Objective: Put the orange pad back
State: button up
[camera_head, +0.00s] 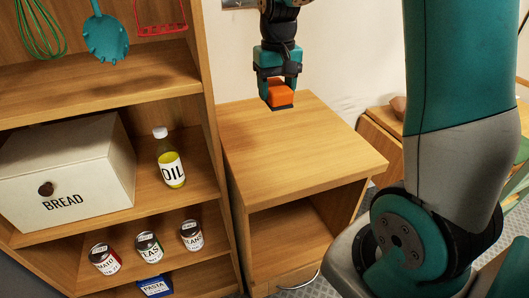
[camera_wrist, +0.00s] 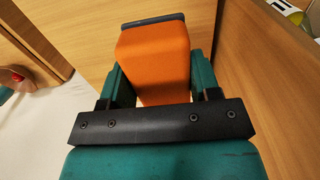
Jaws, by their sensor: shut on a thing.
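The orange pad (camera_head: 281,92) is a block with a dark layer on its lower end. My gripper (camera_head: 279,88) is shut on it and holds it over the back part of the wooden cabinet top (camera_head: 290,145). In the wrist view the orange pad (camera_wrist: 155,60) sits between the two teal fingers, with its dark end pointing away from the gripper. I cannot tell whether the pad touches the cabinet top.
Hanging utensils are above. The cabinet top is otherwise bare. A wooden table (camera_head: 385,122) stands behind at right.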

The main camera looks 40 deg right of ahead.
aim_at(274, 163)
notch_tip(274, 163, down, 20)
jog(key=shift+r+p, duration=0.2)
jog(key=shift+p, duration=0.85)
jog(key=shift+f, duration=0.2)
jog(key=o, duration=0.9)
jog(key=shift+r, duration=0.15)
notch_tip(274, 163, up, 11)
jog(key=b, duration=0.2)
jog(key=s+a+r+n+y, duration=0.2)
jog(key=s+a+r+n, duration=0.35)
jog(key=a, duration=0.55)
jog(key=s+a+r+n, duration=0.1)
jog(key=s+a+r, duration=0.1)
jog(key=s, duration=0.3)
jog(key=s+a+r+n+y, duration=0.1)
jog(key=s+a+r+n, duration=0.1)
jog(key=s+a, duration=0.3)
jog(key=s+a+r+n+y, duration=0.1)
jog(key=s+a+r+n, duration=0.1)
jog(key=s+a, duration=0.2)
jog(key=shift+s+a, duration=0.2)
jog(key=shift+s, duration=1)
